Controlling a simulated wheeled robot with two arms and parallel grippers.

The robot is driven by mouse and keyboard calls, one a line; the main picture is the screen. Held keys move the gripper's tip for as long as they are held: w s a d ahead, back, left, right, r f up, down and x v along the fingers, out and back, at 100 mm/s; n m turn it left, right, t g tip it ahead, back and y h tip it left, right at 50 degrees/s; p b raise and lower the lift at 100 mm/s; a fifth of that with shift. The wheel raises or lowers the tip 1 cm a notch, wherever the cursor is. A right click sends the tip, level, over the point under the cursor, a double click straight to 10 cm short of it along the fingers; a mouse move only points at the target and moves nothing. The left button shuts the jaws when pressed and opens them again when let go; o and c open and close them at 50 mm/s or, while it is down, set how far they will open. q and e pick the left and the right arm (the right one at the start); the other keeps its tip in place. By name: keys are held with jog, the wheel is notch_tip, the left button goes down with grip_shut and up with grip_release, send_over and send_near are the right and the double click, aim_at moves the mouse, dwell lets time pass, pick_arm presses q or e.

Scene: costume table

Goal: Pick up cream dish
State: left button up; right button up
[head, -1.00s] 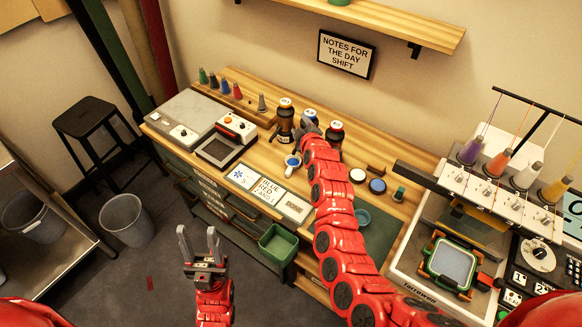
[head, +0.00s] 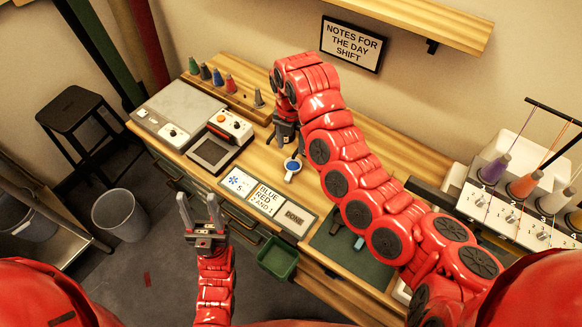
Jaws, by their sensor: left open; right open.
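I cannot pick out a cream dish with certainty. The spot where a pale round dish lay before is hidden by my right arm. My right gripper (head: 284,138) points down at the arm's far end, beside the colour spools, partly hidden by its wrist and close to where a dark jar stood. My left gripper (head: 203,212) is open and empty, fingers up, in front of the worktop's front edge.
Sign cards (head: 266,199) lie along the front edge. A green bin (head: 278,258) is below the front edge. An embroidery machine (head: 510,212) stands at the right.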

jog(key=p, duration=0.3)
send_over(289, 174)
jog(key=f, duration=0.8)
jog(key=shift+d+f, duration=0.25)
jog(key=shift+f, duration=0.15)
jog(key=shift+s+f, duration=0.15)
jog(key=shift+f, duration=0.4)
jog(key=shift+a+f, duration=0.1)
jog(key=shift+f, duration=0.2)
notch_tip(289, 174, down, 4)
jog(key=shift+a+f+p, duration=0.1)
jog(key=shift+a+p, duration=0.05)
jog(key=shift+p, duration=0.45)
jog(key=shift+w+f, duration=0.25)
jog(key=shift+f, duration=0.05)
jog(key=shift+c, duration=0.3)
grip_shut()
